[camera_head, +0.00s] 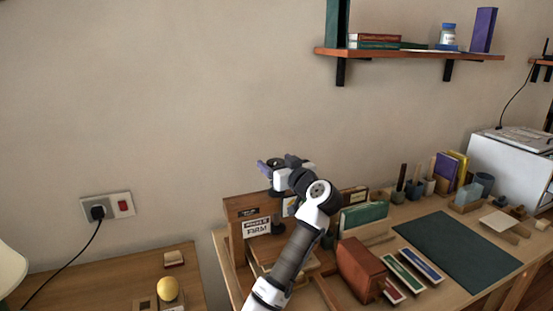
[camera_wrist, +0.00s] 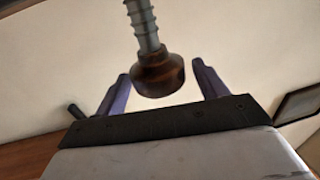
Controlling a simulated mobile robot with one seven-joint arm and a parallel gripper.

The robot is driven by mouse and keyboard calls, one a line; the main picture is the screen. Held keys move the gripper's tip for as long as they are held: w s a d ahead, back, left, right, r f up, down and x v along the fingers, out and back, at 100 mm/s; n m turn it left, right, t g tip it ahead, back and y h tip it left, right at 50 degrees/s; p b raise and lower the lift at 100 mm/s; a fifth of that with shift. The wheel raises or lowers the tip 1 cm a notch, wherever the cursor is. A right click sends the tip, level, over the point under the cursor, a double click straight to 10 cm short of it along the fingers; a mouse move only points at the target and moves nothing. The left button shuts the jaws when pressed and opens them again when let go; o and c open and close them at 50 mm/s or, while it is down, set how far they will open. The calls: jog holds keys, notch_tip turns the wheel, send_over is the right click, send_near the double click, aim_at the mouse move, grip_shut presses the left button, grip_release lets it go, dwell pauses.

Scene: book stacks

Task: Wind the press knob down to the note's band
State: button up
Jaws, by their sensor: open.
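The press knob (camera_wrist: 160,76) is a dark brown, rounded wooden knob on a grey threaded screw (camera_wrist: 143,22) in the wrist view. My gripper (camera_wrist: 163,80) is open, with one purple finger on each side of the knob and visible gaps between. In the head view my gripper (camera_head: 268,166) is above the wooden press frame (camera_head: 236,208), and the knob cannot be made out there. A white note (camera_head: 257,228) with dark lettering, part of it reading "FIRST", is on the frame. Its band is too small to tell.
A reddish-brown box (camera_head: 360,270) and several books stand right of my arm on the desk. A dark green mat (camera_head: 458,250) lies clear farther right. A wall shelf (camera_head: 410,54) hangs above right. A socket plate (camera_head: 107,207) is on the left wall.

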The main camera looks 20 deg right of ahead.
jog(key=shift+w, duration=0.3)
jog(key=c, duration=1)
jog(key=shift+o, duration=0.2)
jog(key=shift+a+f+m+h, duration=0.1)
jog(key=shift+m+h, duration=0.3)
jog(key=shift+h, duration=0.3)
jog(key=m+h, duration=0.2)
jog(key=h, duration=0.1)
jog(key=shift+b, duration=0.4)
jog(key=m+g+h, duration=0.1)
jog(key=m+h, duration=0.1)
jog(key=h, duration=0.1)
jog(key=m+g+h+p, duration=0.1)
jog(key=m+h, duration=0.2)
jog(key=h, duration=0.1)
jog(key=shift+a+r+h, duration=0.1)
jog(key=shift+r+h, duration=0.1)
jog(key=shift+h, duration=0.1)
jog(key=m+g+h+b, duration=0.1)
jog(key=m+g+h, duration=0.1)
jog(key=m+h, duration=0.1)
jog(key=shift+g+h+b, duration=0.4)
jog(key=shift+m+g+h, duration=0.4)
jog(key=shift+h, duration=0.1)
